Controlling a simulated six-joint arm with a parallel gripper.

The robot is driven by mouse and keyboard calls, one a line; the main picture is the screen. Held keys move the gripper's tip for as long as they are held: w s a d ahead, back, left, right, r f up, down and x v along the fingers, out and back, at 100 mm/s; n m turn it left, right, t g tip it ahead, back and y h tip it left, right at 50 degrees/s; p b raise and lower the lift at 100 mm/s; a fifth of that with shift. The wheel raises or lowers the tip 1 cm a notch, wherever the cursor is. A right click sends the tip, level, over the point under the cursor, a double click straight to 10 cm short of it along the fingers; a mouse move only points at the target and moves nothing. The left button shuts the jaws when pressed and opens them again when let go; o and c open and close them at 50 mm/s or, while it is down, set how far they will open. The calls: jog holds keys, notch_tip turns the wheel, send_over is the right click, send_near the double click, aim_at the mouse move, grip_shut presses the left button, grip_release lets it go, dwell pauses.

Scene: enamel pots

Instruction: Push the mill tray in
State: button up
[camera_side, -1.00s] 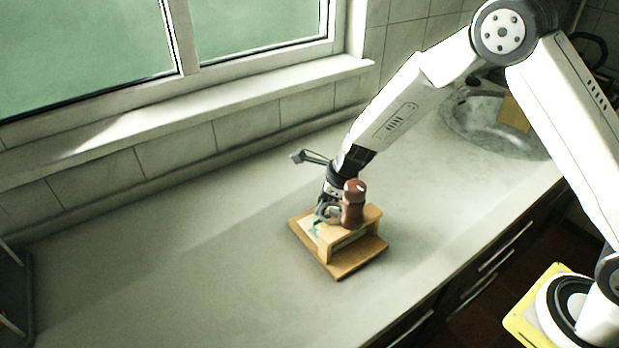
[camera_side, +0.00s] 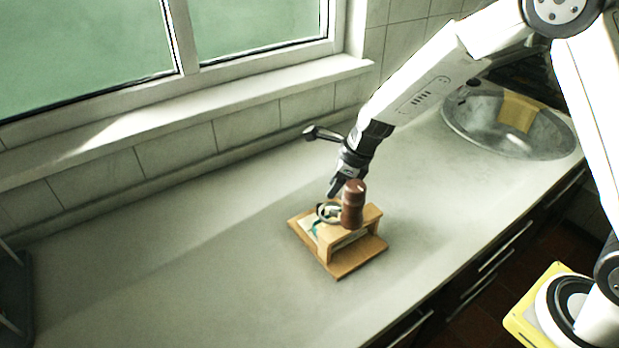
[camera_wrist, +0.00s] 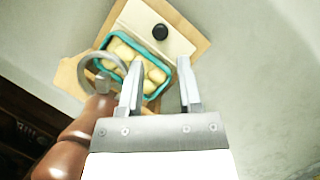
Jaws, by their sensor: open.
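A wooden stand (camera_side: 345,262) sits on the counter. Its pale tray (camera_wrist: 138,22) with a round black knob (camera_wrist: 160,32) shows at the top of the wrist view, sticking out from the stand's raised part. A teal-rimmed dish (camera_wrist: 152,92) with several pale lumps lies beside the knob; teal also shows in the side view. A brown mill (camera_side: 353,205) stands upright on the raised part, and a grey metal ring (camera_wrist: 83,72) is beside it. My gripper (camera_side: 332,192) is open and empty above the stand. Its fingers (camera_wrist: 161,80) hide part of the dish.
The pale counter (camera_side: 190,250) is clear to the left of the stand. A sink (camera_side: 470,118) with a yellow cloth (camera_side: 520,110) is at the right. The window sill (camera_side: 200,115) and tiled wall run behind. Drawers (camera_side: 490,265) lie below the front edge.

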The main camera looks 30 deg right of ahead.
aim_at(321, 204)
jog(key=n, duration=0.1)
jog(key=w+n+g, duration=0.1)
jog(key=n, duration=0.1)
jog(key=w+a+n, duration=0.1)
jog(key=n, duration=0.1)
jog(key=shift+f+g+y, duration=0.1)
jog(key=shift+g+y, duration=0.2)
jog(key=n, duration=0.2)
jog(key=w+n+g, duration=0.1)
jog(key=n, duration=0.1)
jog(key=shift+a, duration=0.15)
jog(key=n+g, duration=0.1)
jog(key=n, duration=0.2)
jog(key=w+d+n+g, duration=0.1)
jog(key=n, duration=0.2)
jog(key=n+g, duration=0.2)
jog(key=n, duration=0.1)
jog(key=shift+w+d+r, duration=0.2)
jog(key=shift+w+d, duration=0.05)
jog(key=shift+d, duration=0.05)
jog(key=shift+x, duration=3.9)
jog(key=shift+d+f, duration=0.1)
jog(key=shift+d, duration=0.05)
